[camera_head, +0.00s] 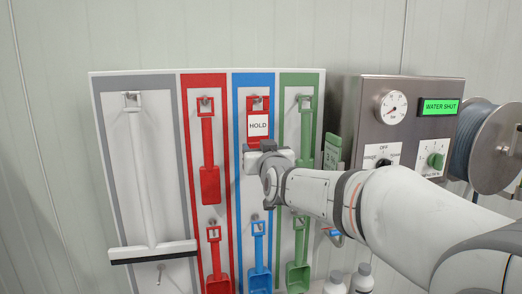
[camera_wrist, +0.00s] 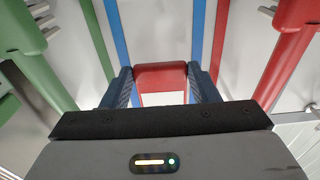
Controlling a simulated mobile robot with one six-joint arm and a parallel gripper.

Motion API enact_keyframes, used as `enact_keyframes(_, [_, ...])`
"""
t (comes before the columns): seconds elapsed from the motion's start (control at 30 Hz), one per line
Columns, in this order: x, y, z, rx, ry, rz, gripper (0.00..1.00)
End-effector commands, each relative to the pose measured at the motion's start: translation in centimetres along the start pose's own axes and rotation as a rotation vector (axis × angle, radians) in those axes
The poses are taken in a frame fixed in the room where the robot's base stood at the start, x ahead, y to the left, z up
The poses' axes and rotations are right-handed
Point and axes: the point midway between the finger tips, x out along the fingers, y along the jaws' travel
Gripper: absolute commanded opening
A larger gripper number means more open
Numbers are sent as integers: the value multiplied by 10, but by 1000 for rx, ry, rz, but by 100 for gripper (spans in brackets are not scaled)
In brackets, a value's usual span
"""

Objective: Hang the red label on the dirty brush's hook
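The red label (camera_head: 258,143) has a white panel reading HOLD and is upright in front of the upper part of the blue column. A hook (camera_head: 257,100) shows at its top edge; I cannot tell whether the label hangs on it. My gripper (camera_head: 268,152) is at the label's lower end. In the wrist view the fingers of my gripper (camera_wrist: 161,84) press on both side edges of the red label (camera_wrist: 160,74). No dirty brush can be made out; my gripper and the label cover much of the upper blue column.
A steel control box (camera_head: 440,90) and hose reel (camera_head: 490,150) stand right. White bottles (camera_head: 363,278) are below.

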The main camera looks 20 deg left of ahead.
Motion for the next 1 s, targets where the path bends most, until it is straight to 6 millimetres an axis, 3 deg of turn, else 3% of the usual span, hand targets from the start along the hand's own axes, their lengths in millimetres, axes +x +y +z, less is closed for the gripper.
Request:
enact_keyframes(0.3, [0, 0, 0, 0, 0, 0, 79])
enact_keyframes(0.57, [-2, 0, 0, 0, 0, 0, 79])
enact_keyframes(1.0, [-64, 0, 0, -1, 0, -1, 79])
